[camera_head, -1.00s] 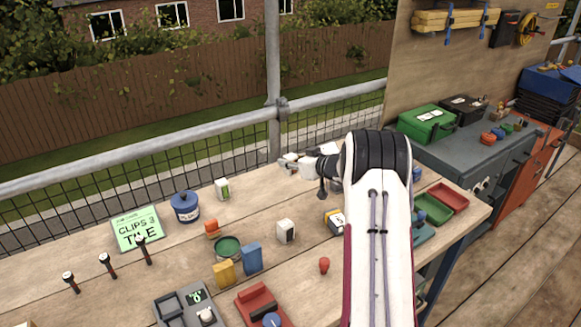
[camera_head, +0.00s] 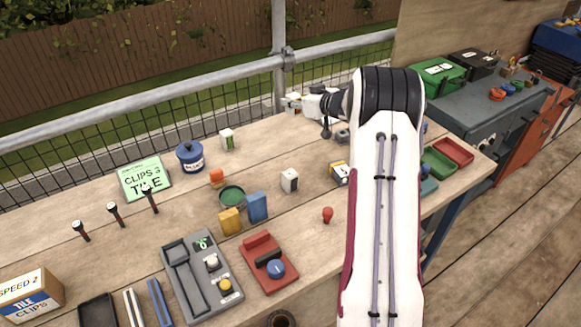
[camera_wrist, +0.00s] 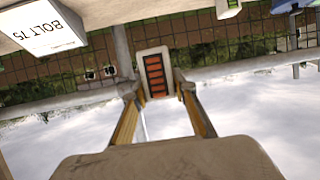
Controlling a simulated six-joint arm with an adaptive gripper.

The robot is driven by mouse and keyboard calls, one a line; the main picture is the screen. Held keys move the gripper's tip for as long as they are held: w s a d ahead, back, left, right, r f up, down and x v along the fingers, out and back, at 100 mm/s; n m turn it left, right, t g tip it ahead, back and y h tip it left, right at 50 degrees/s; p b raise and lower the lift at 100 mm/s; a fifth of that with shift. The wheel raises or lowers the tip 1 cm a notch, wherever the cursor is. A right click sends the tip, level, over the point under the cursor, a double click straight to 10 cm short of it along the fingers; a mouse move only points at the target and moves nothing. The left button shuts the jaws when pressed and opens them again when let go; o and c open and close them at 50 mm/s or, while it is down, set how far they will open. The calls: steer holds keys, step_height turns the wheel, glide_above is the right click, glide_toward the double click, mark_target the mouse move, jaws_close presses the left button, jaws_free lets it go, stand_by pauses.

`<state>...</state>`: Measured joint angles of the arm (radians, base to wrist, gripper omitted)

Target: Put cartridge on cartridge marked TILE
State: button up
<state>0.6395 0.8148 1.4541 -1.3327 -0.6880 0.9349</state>
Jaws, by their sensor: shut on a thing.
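My gripper (camera_wrist: 158,90) is shut on a white cartridge (camera_wrist: 155,73) with a dark panel of orange bars. The fingers grip its two sides, and it is held in the air. In the head view my gripper (camera_head: 301,103) is at the far edge of the bench, close to the railing, with the white cartridge (camera_head: 292,103) at its tip. A white cartridge with a green mark (camera_head: 228,139) stands to its left. Another white block with a dark mark (camera_head: 290,181) stands nearer. I cannot read TILE on either.
A white box reading BOLT 15 (camera_wrist: 48,27) shows in the wrist view. A green CLIPS 3 TILE sign (camera_head: 146,178), a blue pot (camera_head: 190,156), a yellow block (camera_head: 230,221) and a blue block (camera_head: 257,207) stand on the bench. A railing (camera_head: 200,90) runs behind.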

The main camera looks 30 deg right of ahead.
steer(key=s+a+r, duration=0.3)
steer(key=a+r, duration=0.1)
steer(key=r, duration=0.1)
steer(key=m+h, duration=0.1)
glide_above(290, 173)
step_height(290, 173, down, 2)
steer(key=shift+f, duration=0.1)
stand_by(0.4)
steer(key=shift+f, duration=2.9)
steer(key=shift+f, duration=0.1)
steer(key=shift+f, duration=2)
